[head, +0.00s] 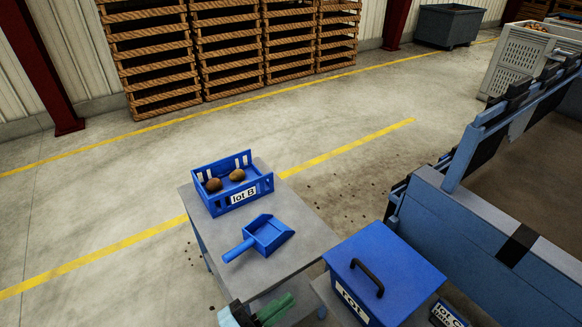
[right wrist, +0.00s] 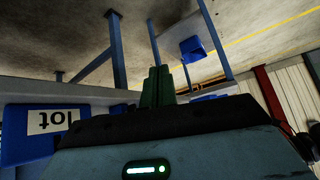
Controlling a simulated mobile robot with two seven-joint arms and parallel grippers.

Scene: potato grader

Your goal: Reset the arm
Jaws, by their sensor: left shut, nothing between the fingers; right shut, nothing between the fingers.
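Most of both arms is out of view.
On the table stand a blue crate (head: 243,197) labelled lot B with two potatoes and a blue scoop (head: 268,234). A blue lidded box (head: 392,262) labelled ROT stands to the right. Blue machinery (head: 470,235) borders the right side. Open floor lies behind.

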